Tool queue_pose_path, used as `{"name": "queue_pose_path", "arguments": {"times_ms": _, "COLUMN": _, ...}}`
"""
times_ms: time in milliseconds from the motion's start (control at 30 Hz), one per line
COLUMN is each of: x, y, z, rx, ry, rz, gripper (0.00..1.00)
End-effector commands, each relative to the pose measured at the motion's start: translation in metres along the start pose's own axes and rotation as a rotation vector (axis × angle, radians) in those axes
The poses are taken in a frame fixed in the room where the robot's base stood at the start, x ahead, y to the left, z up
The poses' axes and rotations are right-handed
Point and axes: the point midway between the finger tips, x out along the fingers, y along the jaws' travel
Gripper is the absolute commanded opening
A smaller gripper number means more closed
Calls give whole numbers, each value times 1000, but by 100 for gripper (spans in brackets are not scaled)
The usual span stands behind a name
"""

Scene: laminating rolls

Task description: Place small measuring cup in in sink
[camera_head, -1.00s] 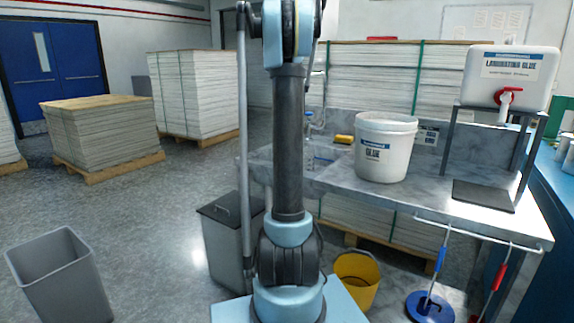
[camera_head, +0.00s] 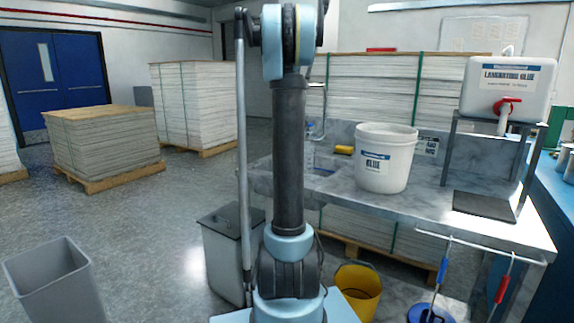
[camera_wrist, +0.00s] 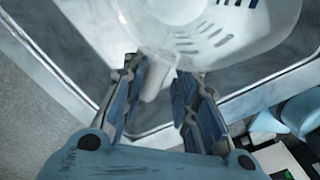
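The measuring cup (camera_wrist: 222,28) is translucent with blue markings and fills the top of the wrist view. Its stubby handle (camera_wrist: 156,82) lies between the two fingers of my gripper (camera_wrist: 160,85), which look closed on its sides. Grey surfaces with straight pale edges show below the cup; I cannot tell whether it touches them. In the head view my gripper and the held cup are not seen. The sink (camera_head: 262,180) is at the left end of the marble counter, partly hidden by my arm.
The counter holds a glue bucket (camera_head: 386,165), a yellow sponge (camera_head: 343,149), a dark mat (camera_head: 484,200) and a laminating glue tank (camera_head: 510,88) on a stand. A clear blue-marked item (camera_head: 310,156) stands by the sink. Bins and a yellow bucket (camera_head: 358,288) are on the floor.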

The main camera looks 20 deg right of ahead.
Motion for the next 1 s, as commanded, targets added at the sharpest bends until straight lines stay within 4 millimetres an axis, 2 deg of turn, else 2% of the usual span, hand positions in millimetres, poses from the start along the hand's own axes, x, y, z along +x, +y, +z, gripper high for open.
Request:
{"name": "queue_pose_path", "arguments": {"times_ms": 233, "x": -1, "y": 0, "z": 0, "rx": 0, "ry": 0, "rz": 0, "gripper": 28}}
{"name": "queue_pose_path", "arguments": {"times_ms": 267, "x": -1, "y": 0, "z": 0, "rx": 1, "ry": 0, "rz": 0, "gripper": 30}}
{"name": "queue_pose_path", "arguments": {"times_ms": 567, "x": -1, "y": 0, "z": 1, "rx": 1, "ry": 0, "rz": 0, "gripper": 98}}
{"name": "queue_pose_path", "arguments": {"times_ms": 1000, "x": -1, "y": 0, "z": 1, "rx": 1, "ry": 0, "rz": 0, "gripper": 100}}
